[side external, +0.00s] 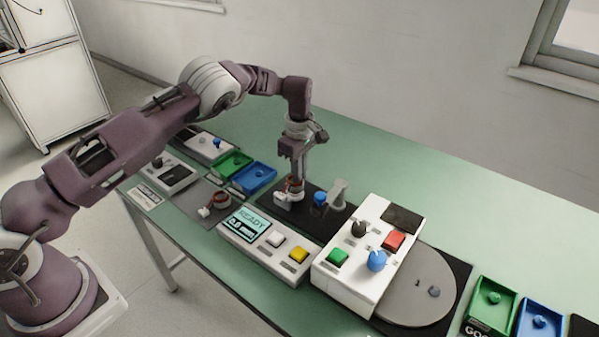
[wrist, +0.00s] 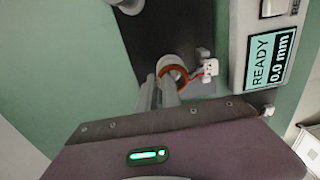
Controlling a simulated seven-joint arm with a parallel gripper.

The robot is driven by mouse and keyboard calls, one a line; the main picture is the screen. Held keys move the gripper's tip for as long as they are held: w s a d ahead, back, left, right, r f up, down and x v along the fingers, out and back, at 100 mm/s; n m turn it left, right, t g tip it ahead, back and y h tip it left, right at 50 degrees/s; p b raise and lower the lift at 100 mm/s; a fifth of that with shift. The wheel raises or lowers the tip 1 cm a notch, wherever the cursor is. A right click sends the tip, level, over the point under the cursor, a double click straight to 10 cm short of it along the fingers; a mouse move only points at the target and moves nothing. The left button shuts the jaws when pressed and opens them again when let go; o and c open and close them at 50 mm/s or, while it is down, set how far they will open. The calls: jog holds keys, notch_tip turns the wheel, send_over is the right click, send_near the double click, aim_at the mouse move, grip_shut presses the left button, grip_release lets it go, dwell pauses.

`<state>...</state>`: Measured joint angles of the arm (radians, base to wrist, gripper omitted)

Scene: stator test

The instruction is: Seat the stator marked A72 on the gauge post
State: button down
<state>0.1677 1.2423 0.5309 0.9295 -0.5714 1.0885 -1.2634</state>
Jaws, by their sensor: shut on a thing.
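My gripper (side external: 297,178) is shut on a stator (side external: 289,196), a ring with orange-red winding and a white connector block. It is low over the left end of a dark plate (side external: 270,200). In the wrist view the fingers (wrist: 163,92) meet the stator (wrist: 174,75) at its rim; its connector tag (wrist: 208,70) carries small dark print, which seems to read A72. I cannot tell whether the stator touches the plate. A pale grey upright piece (side external: 338,191) stands farther right on the plate, apart from the stator; I cannot tell whether it is the gauge post.
A second stator (side external: 220,200) lies on a grey mat to the left. A display box (side external: 262,243) reading READY, 0.0 mm stands in front. A blue knob (side external: 320,198) is on the dark plate. A white control box (side external: 365,255) and turntable (side external: 415,287) are right. The back table is clear.

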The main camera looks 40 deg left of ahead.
jog(key=shift+f, duration=0.2)
jog(key=c, duration=1.5)
grip_release()
jog(key=shift+o, duration=0.2)
notch_tip(320, 180, up, 7)
jog(key=shift+r, duration=0.1)
